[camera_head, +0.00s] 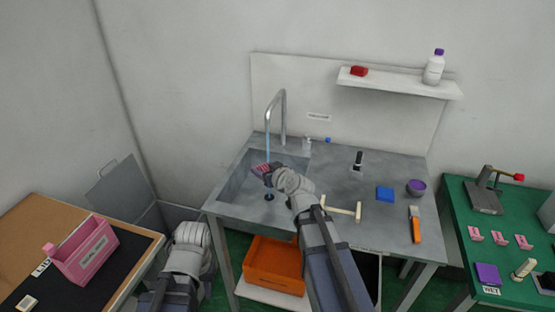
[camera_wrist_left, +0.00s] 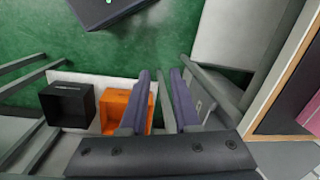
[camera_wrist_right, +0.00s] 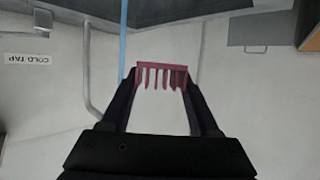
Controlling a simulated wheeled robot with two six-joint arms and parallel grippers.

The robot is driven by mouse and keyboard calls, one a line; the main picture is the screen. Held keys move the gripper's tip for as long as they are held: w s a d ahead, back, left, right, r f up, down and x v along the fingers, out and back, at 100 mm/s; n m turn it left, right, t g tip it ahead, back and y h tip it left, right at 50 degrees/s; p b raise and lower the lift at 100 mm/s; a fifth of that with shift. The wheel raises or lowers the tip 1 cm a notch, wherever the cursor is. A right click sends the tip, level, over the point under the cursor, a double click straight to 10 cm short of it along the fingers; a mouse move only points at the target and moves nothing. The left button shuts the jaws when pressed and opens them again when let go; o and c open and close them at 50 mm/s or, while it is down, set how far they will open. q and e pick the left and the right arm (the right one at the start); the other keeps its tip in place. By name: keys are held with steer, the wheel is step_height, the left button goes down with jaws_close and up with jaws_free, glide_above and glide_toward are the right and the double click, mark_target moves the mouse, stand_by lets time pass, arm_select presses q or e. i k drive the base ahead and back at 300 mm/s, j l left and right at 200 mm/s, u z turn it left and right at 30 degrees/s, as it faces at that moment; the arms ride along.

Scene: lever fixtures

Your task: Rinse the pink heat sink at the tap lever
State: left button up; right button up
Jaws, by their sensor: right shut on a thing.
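The pink heat sink (camera_head: 262,168) is in my right gripper (camera_head: 267,172), over the sink basin (camera_head: 236,187). The right wrist view shows its comb-like fins (camera_wrist_right: 162,75) between the two fingertips. A small grey fitting with a blue-tipped lever (camera_head: 327,140) is right of the tap, below a COLD TAP label (camera_head: 318,117). My left gripper (camera_wrist_left: 162,85) is open and empty, low left of the sink; its fingertips are hidden in the head view.
The counter holds a cream T-shaped handle (camera_head: 341,210), a black-handled fixture (camera_head: 358,160), a blue block (camera_head: 385,194), a purple bowl (camera_head: 416,187) and an orange-handled tool (camera_head: 415,228). An orange crate (camera_head: 272,268) stands below. More pink heat sinks (camera_head: 500,238) lie on the green table (camera_head: 455,215).

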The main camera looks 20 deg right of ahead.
mark_target(307, 137)
steer(key=l+z, duration=0.25)
steer(key=z, duration=0.25)
steer(key=i+l+z, duration=0.15)
steer(key=z, duration=0.3)
